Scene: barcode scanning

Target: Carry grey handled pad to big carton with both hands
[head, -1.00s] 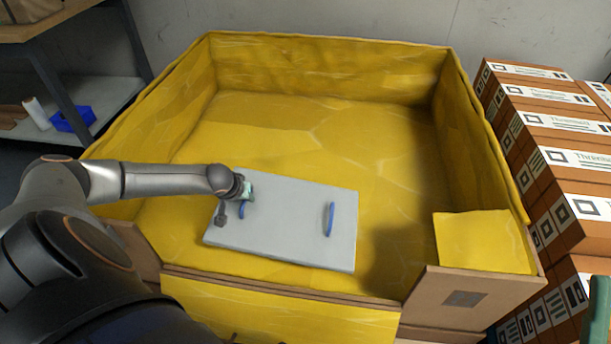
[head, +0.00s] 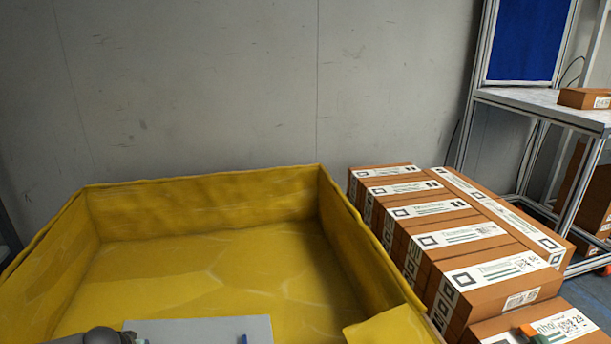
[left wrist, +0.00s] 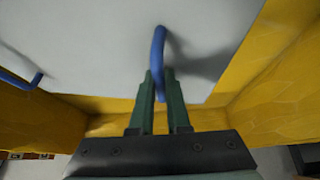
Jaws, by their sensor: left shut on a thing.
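The big carton (head: 205,186), lined in yellow, fills the lower left of the head view, its front cut off. The far part of the grey handled pad (head: 200,328) shows inside its walls at the bottom edge; I cannot tell whether it rests on the floor. In the left wrist view, my left gripper (left wrist: 160,82) is shut on one blue handle (left wrist: 158,50) of the pad. The other blue handle (left wrist: 37,79) is free in that view. A small green and orange tip (head: 530,334) at the lower right may be my right gripper; its jaws are unclear.
Stacked brown boxes with white labels (head: 470,240) stand close along the carton's right side. A grey wall (head: 220,90) rises behind. A table (head: 545,108) with a brown box (head: 585,98) stands at the back right. A yellow flap (head: 385,330) lies at the carton's near right corner.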

